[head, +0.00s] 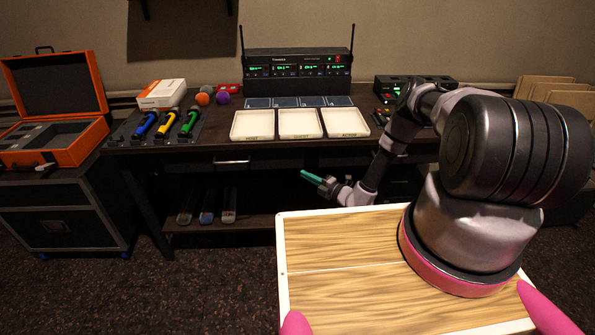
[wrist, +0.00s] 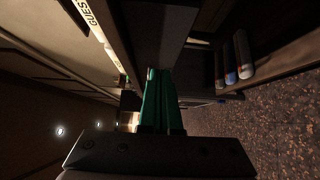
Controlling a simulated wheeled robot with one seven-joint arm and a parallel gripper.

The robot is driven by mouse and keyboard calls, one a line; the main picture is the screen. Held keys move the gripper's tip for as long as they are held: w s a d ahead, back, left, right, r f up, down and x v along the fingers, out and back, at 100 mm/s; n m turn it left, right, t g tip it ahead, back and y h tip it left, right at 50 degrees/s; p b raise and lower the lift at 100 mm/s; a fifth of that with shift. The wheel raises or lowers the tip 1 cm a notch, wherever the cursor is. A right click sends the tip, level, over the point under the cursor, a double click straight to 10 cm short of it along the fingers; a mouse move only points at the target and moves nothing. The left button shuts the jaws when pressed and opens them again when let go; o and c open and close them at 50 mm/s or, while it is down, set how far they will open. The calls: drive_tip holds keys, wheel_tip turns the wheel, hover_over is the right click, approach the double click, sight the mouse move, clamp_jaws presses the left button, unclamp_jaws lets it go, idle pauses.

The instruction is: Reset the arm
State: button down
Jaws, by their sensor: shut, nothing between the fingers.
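My gripper (head: 311,177) is in front of the desk, at about drawer height, with its green fingers pointing left in the head view. The fingers are shut with nothing between them. In the wrist view the green fingers (wrist: 159,78) lie together at the middle of the picture. My arm is bent down from its shoulder on the right, over the wooden top of my base.
The desk (head: 240,147) holds three white trays (head: 300,123), a receiver with antennas (head: 298,72) and blue, yellow and green handled microphones (head: 167,123). An open orange case (head: 62,110) stands at left. Several cylinders (head: 207,205) lie on the lower shelf. Floor before the desk is clear.

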drive_tip(key=s+r+n+g, duration=0.2)
drive_tip(key=r+n+g, duration=0.2)
drive_tip(key=r+n, duration=0.65)
drive_tip(key=s+r+n+g+y, duration=0.15)
drive_tip(key=r+n+g, duration=0.4)
drive_tip(key=r, duration=0.95)
drive_tip(key=s+r+n+g, duration=0.35)
drive_tip(key=r+n, duration=0.45)
drive_tip(key=r, duration=0.5)
drive_tip(key=s+d+r+n+t+h, duration=0.2)
drive_tip(key=s+d+r+n+h, duration=0.2)
drive_tip(key=s+r, duration=0.4)
drive_tip(key=s+d+r+n+t+h, duration=0.2)
drive_tip(key=s+d+r+n+h, duration=0.1)
drive_tip(key=s+r+n, duration=0.4)
drive_tip(key=s+d+r+n+t+h, duration=0.3)
drive_tip(key=s+d+r+n+h, duration=0.1)
drive_tip(key=s+r, duration=0.5)
drive_tip(key=shift+s+d+n+h, duration=0.4)
drive_tip(key=shift+d+n, duration=0.4)
drive_tip(key=shift+n, duration=0.4)
